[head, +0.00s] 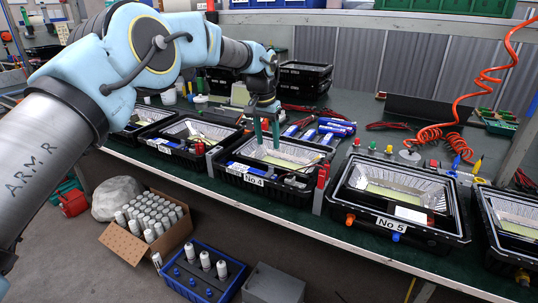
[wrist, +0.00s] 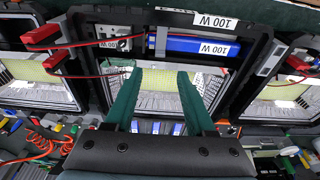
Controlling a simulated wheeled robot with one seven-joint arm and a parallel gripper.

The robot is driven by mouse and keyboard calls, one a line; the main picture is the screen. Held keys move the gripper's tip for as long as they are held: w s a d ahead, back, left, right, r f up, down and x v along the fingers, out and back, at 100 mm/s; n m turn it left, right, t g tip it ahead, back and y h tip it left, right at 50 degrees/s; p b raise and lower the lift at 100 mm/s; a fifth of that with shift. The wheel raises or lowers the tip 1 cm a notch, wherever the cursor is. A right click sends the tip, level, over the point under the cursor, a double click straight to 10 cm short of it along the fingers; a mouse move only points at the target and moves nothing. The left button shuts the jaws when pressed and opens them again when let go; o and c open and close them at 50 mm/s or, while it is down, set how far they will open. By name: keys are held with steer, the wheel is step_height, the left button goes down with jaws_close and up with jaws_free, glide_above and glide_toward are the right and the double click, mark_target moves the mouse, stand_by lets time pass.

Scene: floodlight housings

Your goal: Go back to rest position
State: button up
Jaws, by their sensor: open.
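My gripper (head: 266,134) is over the floodlight housing labelled No 4 (head: 238,180), its green fingers pointing down at the reflector. In the wrist view my gripper (wrist: 163,75) has its two green fingers apart with nothing between them. Beyond the fingertips is the open black housing (wrist: 250,88), with a yellow panel and silver reflector. A blue box marked 100 W (wrist: 190,45) and a grey connector block (wrist: 118,45) sit along its far side. Whether the fingers touch the housing is unclear.
Housing No 5 (head: 345,208) stands to the right, with more housings on both sides along the bench. A coiled orange hose (head: 465,105) hangs at the right. A cardboard box of white cylinders (head: 130,250) and a blue crate (head: 178,290) stand below the bench's front edge.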

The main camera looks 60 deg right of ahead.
steer(key=shift+a+r, duration=0.15)
steer(key=shift+r, duration=0.5)
steer(key=w+a+r+n, duration=0.1)
steer(key=w+a, duration=0.4)
steer(key=w, duration=0.3)
steer(key=w+a+r+n, duration=0.1)
steer(key=w+a+n, duration=0.1)
steer(key=w+a, duration=0.5)
steer(key=w+a+n+t, duration=0.1)
steer(key=w+a+n, duration=0.1)
steer(key=w+a, duration=0.6)
steer(key=w+a+n, duration=0.2)
steer(key=w+a, duration=0.3)
steer(key=a, duration=0.7)
steer(key=a+n+y, duration=0.1)
steer(key=a+n, duration=0.4)
steer(key=a, duration=1.9)
steer(key=s+a+f+n, duration=0.1)
steer(key=s+a+n, duration=0.1)
steer(key=s+a, duration=0.3)
steer(key=s+a+f+n, duration=0.1)
steer(key=s+a, duration=0.4)
steer(key=a, duration=0.5)
steer(key=shift+s+n+t+y, duration=0.15)
steer(key=shift+n+t+y, duration=0.2)
steer(key=shift+n, duration=0.55)
